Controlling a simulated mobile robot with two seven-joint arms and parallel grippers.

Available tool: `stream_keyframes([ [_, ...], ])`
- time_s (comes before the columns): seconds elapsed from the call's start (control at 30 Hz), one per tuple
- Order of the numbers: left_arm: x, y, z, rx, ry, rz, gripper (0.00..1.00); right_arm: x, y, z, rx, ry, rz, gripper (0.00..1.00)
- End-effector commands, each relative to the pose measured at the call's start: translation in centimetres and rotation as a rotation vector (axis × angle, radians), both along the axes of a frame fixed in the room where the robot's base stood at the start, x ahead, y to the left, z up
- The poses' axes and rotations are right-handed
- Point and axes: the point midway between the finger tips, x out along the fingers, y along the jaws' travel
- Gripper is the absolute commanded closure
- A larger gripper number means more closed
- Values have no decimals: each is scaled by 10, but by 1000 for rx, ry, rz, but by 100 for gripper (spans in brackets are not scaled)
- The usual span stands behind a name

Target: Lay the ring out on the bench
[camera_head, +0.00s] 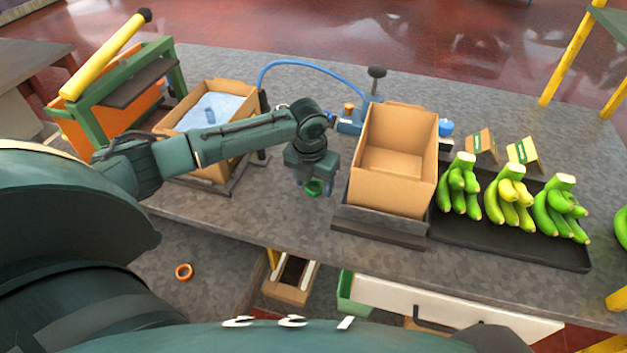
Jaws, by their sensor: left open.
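An orange ring (184,272) lies low at the left, on a grey surface below the bench's front edge. The grey bench (215,205) spans the picture. My left gripper (313,183) is open and points down over the bench, left of the empty cardboard box. A small green ring-like piece (314,188) shows at its fingertips; I cannot tell whether it touches the fingers or lies on the bench. The orange ring is well apart from this gripper, toward the lower left. My right gripper is not in view.
An open empty cardboard box (392,188) stands right of the gripper. A box with a blue liner (213,105) stands at the left behind my arm. Banana bunches (510,200) stand on a dark tray (480,239) at right. A blue hose (310,64) arches behind.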

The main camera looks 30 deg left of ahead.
Motion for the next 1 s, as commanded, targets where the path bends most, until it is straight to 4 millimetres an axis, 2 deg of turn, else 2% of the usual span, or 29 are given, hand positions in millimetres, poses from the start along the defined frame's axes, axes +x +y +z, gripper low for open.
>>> stream_keyframes([
  [0.2, 0, 0, 1, 0, -1, 0, 42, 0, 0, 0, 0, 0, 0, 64],
  [0.33, 0, 0, 11, -1, -4, 1, 42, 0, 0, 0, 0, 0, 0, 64],
  [0.8, -11, -1, 103, -1, -4, 0, 42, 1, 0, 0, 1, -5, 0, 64],
  [1.0, -14, -1, 121, -1, -1, 0, 42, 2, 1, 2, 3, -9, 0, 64],
])
